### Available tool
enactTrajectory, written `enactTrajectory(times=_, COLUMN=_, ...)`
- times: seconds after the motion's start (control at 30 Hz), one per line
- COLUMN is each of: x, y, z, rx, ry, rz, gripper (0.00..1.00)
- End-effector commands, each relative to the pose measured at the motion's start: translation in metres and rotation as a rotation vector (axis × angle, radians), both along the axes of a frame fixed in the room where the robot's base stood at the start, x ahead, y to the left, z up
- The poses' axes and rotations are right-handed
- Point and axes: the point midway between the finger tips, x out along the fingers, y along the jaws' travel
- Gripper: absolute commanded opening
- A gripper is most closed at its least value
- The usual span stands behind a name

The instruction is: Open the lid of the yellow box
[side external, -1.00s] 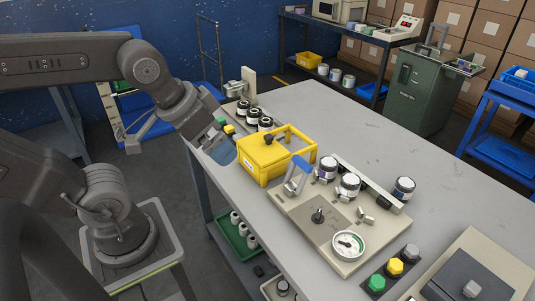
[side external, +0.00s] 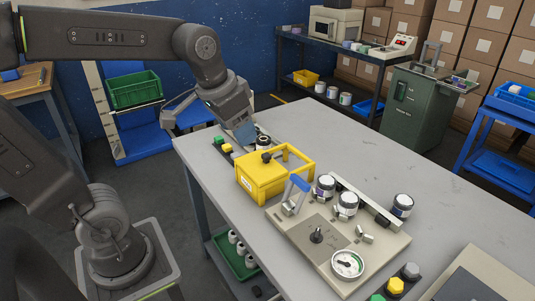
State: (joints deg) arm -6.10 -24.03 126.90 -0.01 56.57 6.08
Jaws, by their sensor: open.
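The yellow box (side external: 262,184) stands on the grey worktable. Its near-left part is covered by a flat yellow lid with a black knob (side external: 267,157), which looks shut. Its far-right part shows as an open yellow frame. My gripper (side external: 246,135) is above the table just behind and left of the box, pointing down, apart from the knob. Its blue-grey fingers partly overlap in this view, and nothing shows between them. My arm reaches in from the upper left.
Black-lidded jars (side external: 263,142) stand close behind the box, partly hidden by my gripper. Coloured blocks (side external: 227,148) lie left of them. A beige fixture plate (side external: 318,262) with a blue-handled clamp (side external: 297,186), jars and a gauge is right in front of the box. The table's far right is clear.

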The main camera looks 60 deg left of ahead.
Motion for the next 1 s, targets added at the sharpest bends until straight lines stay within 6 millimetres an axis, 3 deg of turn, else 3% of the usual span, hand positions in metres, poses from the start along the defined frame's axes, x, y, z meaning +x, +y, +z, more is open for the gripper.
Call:
enactTrajectory(times=0.03, x=0.021, y=0.011, z=0.0, rx=0.003, ry=0.038, rz=0.008, gripper=0.54)
enactTrajectory(times=0.17, x=0.067, y=0.039, z=-0.003, rx=0.008, ry=0.12, rz=0.01, gripper=0.53)
enactTrajectory(times=0.3, x=0.114, y=0.076, z=-0.019, rx=0.001, ry=0.206, rz=0.01, gripper=0.53)
enactTrajectory(times=0.5, x=0.163, y=0.127, z=-0.055, rx=-0.021, ry=0.306, rz=0.007, gripper=0.53)
enactTrajectory(times=0.7, x=0.182, y=0.154, z=-0.078, rx=-0.036, ry=0.352, rz=0.0, gripper=0.53)
enactTrajectory(times=0.87, x=0.184, y=0.157, z=-0.088, rx=-0.039, ry=0.36, rz=0.0, gripper=0.53)
enactTrajectory(times=1.0, x=0.183, y=0.157, z=-0.108, rx=-0.039, ry=0.361, rz=0.0, gripper=0.53)
